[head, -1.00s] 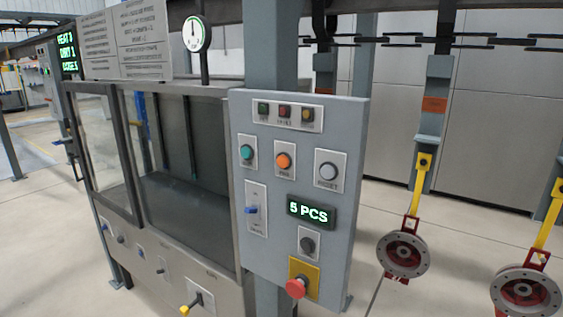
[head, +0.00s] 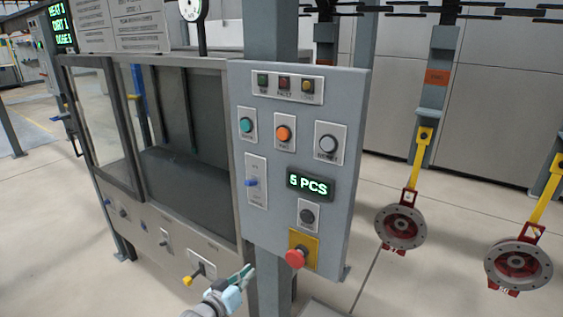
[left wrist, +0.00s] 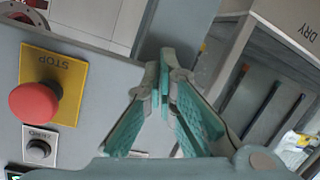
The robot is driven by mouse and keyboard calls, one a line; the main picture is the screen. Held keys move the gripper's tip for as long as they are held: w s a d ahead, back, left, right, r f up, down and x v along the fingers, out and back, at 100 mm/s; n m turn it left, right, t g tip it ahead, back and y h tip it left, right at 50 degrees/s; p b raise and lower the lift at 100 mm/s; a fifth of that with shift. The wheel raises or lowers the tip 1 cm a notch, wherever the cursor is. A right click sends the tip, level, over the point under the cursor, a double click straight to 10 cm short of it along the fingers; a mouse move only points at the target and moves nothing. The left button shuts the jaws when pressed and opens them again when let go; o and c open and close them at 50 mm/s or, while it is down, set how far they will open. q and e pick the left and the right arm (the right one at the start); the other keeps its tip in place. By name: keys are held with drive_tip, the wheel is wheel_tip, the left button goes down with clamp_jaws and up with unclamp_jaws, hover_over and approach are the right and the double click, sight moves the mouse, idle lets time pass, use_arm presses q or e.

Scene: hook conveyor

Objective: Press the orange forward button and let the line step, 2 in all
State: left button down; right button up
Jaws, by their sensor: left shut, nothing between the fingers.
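The orange button (head: 283,133) sits on the grey control panel (head: 238,210), between a teal button (head: 247,125) and a white button (head: 327,144). The green display (head: 310,184) reads 5 PCS. My left gripper (head: 245,274) is at the bottom of the head view, below and left of the panel, well under the orange button. Its teal fingers are shut and empty. The left wrist view shows the fingertips (left wrist: 162,66) apart from the red stop button (left wrist: 34,103). The orange button is not in that view. My right gripper is not in view.
The red stop button (head: 295,258) on its yellow plate juts from the panel's lower part. A blue switch (head: 251,183) and a dark button (head: 307,216) are above it. Red flanged parts (head: 400,228) hang from yellow hooks (head: 418,165) at the right.

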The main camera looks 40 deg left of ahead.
use_arm(q)
drive_tip(key=w+d+r+n+t+h, duration=0.1)
drive_tip(key=w+r+t, duration=0.1)
drive_tip(key=r, duration=0.4)
drive_tip(key=w+d+r+n+t, duration=0.1)
drive_tip(key=r+t, duration=0.1)
drive_tip(key=r, duration=0.5)
drive_tip(key=n+t+h, duration=0.3)
drive_tip(key=n+t, duration=0.3)
drive_tip(key=n, duration=0.3)
approach(282, 134)
drive_tip(key=s+d, duration=0.2)
drive_tip(key=d, duration=0.1)
drive_tip(key=s+a+r+n+t+y, duration=0.1)
drive_tip(key=s+r+n+y, duration=0.2)
drive_tip(key=n, duration=1)
wheel_tip(282, 134, up, 3)
drive_tip(key=y, duration=0.2)
drive_tip(key=shift+s+t+y, duration=0.25)
drive_tip(key=shift+t+y, duration=0.05)
drive_tip(key=shift+y, duration=0.1)
drive_tip(key=shift+a+f, duration=0.1)
drive_tip(key=shift+a, duration=0.1)
drive_tip(key=w+b, duration=0.3)
drive_tip(key=w, duration=0.6)
